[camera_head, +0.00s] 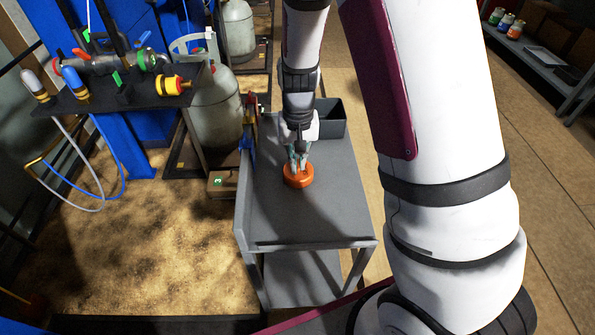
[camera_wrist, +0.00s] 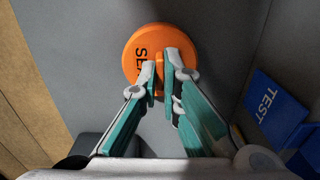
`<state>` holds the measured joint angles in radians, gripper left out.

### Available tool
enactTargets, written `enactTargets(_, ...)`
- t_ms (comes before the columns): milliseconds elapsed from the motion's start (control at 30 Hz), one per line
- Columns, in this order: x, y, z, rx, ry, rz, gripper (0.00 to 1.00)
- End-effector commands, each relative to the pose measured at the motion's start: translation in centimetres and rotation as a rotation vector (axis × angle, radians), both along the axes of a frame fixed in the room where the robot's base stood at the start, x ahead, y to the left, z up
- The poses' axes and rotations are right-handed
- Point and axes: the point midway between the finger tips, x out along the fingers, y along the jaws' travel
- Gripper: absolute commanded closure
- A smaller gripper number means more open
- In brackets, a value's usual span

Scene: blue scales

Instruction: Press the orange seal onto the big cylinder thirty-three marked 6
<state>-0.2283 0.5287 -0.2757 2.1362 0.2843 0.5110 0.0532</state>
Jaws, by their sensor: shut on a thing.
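The orange seal (camera_head: 298,176) is a round disc at the middle of the grey cart top, upright side up. In the wrist view the seal (camera_wrist: 140,45) shows black letters, partly covered by my fingers. My gripper (camera_head: 298,160) points down over it, and its fingers (camera_wrist: 161,78) are shut on the raised middle of the seal. I cannot tell whether the seal touches the cart. Big grey cylinders stand to the left: a near one (camera_head: 216,115) and a farther one (camera_head: 236,30). The near one's base bears a 3. I see no 6.
The grey cart (camera_head: 330,210) carries a dark bin (camera_head: 332,118) at its back. A blue TEST piece (camera_wrist: 268,103) is right of my gripper in the wrist view. A valve bench (camera_head: 110,95) with hoses is left, a shelf (camera_head: 545,65) far right. Sandy floor lies front left.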

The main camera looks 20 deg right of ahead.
Motion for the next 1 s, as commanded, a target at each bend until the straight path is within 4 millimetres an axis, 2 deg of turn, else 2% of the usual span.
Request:
enactTargets(700,0.0,0.0,3.4,0.001,-0.001,-0.001,1.0)
enactTargets(1000,0.0,0.0,3.7,0.0,-0.001,0.0,1.0)
